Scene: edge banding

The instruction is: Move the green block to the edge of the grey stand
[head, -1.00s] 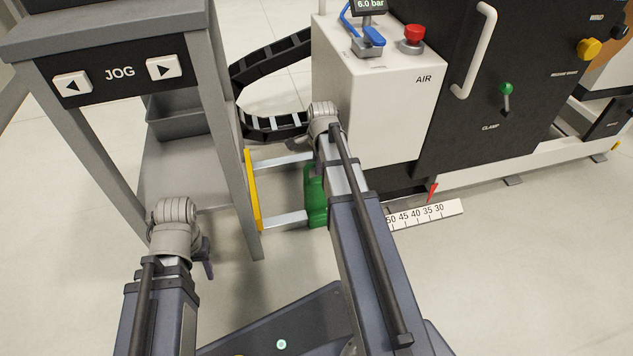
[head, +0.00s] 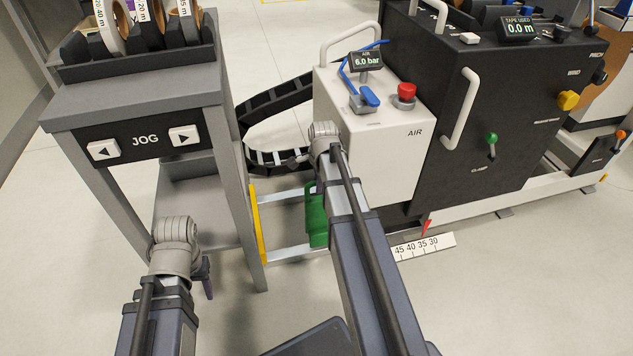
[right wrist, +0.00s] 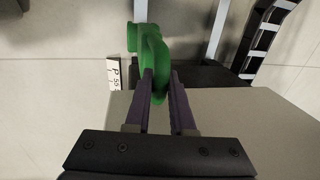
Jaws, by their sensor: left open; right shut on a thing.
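The green block (head: 317,222) sits on two pale rails between the grey stand (head: 228,170) and the white machine cabinet, with a gap between it and the stand. A yellow bar (head: 258,225) crosses the rails' ends beside the stand's leg. My right gripper (right wrist: 161,76) is shut on the green block's handle in the right wrist view (right wrist: 152,48). In the head view my right arm hides its fingers and part of the block. My left gripper (head: 204,277) is open and empty, low in front of the stand.
The white AIR cabinet (head: 380,150) and black machine (head: 450,130) stand right of the block. A black cable chain (head: 275,105) loops behind the rails. A scale plate (head: 424,245) with a red pointer lies at the machine's foot. Tape rolls (head: 112,25) sit on the stand.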

